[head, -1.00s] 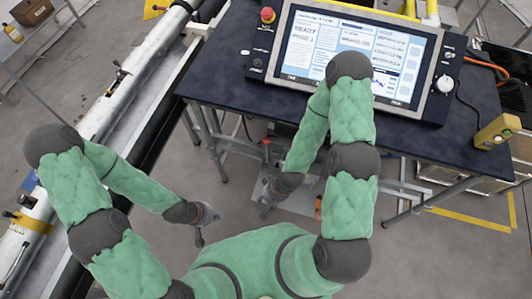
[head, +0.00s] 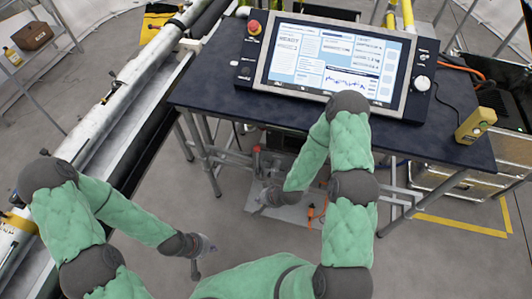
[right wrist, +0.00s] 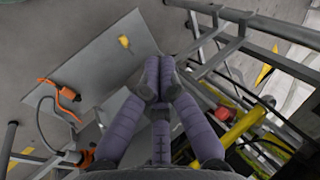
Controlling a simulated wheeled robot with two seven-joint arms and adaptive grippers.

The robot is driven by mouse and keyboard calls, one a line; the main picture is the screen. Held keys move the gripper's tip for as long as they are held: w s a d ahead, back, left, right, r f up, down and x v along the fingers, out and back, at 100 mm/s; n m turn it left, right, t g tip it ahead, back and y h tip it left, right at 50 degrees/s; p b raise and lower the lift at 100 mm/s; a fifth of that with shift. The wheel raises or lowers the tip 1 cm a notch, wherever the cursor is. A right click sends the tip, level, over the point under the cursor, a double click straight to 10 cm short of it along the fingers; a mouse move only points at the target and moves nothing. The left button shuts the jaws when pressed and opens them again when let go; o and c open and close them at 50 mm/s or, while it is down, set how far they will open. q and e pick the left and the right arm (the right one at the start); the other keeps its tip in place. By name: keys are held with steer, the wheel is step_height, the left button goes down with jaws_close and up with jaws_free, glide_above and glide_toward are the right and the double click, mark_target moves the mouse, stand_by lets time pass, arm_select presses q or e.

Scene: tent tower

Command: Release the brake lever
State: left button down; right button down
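I cannot single out the brake lever for sure. A red-topped upright part (head: 257,158) stands under the table, near my right gripper (head: 262,200). In the right wrist view my right gripper (right wrist: 157,80) has its two purple-grey fingers together at the tips, with nothing clearly seen between them. It is over a grey plate (right wrist: 95,60) that bears a small yellow part (right wrist: 124,41). A yellow-green bar (right wrist: 240,128) lies to the right of the fingers. My left gripper (head: 201,257) hangs over the floor at the left, away from the table; its finger opening is too small to judge.
A dark table (head: 220,95) carries a screen console (head: 330,65) with a red button (head: 254,27) and a yellow handheld box (head: 476,125). Its legs and bars surround my right gripper. An orange connector (right wrist: 68,92) with cable lies left of it. A long white tube (head: 125,85) runs along the left.

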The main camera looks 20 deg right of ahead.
steer(key=w+d+m+t+b, duration=0.2)
steer(key=w+d+t, duration=0.1)
steer(key=w, duration=0.3)
steer(key=w+d+f+m+t+y+b, duration=0.1)
steer(key=w+d+t+b, duration=0.1)
steer(key=w+d, duration=0.3)
steer(key=w+d+f+m+t+b, duration=0.1)
steer(key=w+d+t, duration=0.3)
steer(key=w, duration=0.4)
steer(key=shift+d+f+m+b, duration=0.3)
steer(key=shift+m+b, duration=0.2)
steer(key=shift+m, duration=0.3)
steer(key=d+y, duration=0.1)
steer(key=d+t+b, duration=0.1)
steer(key=w+d+t+y, duration=0.1)
steer(key=d, duration=0.1)
steer(key=shift+d+r+m+y+b, duration=0.1)
steer(key=shift+r+m+y+b, duration=0.2)
steer(key=shift+r+m+b, duration=0.1)
steer(key=shift+s+d+r+t+y, duration=0.15)
steer(key=shift+d+t+y, duration=0.15)
steer(key=shift+d+y, duration=0.15)
steer(key=w+a+b, duration=0.1)
steer(key=w+a, duration=0.1)
steer(key=w+a+b, duration=0.1)
steer(key=w+a, duration=0.1)
steer(key=a, duration=0.1)
steer(key=w+a+b, duration=0.1)
steer(key=w+a, duration=0.1)
steer(key=shift+a, duration=0.15)
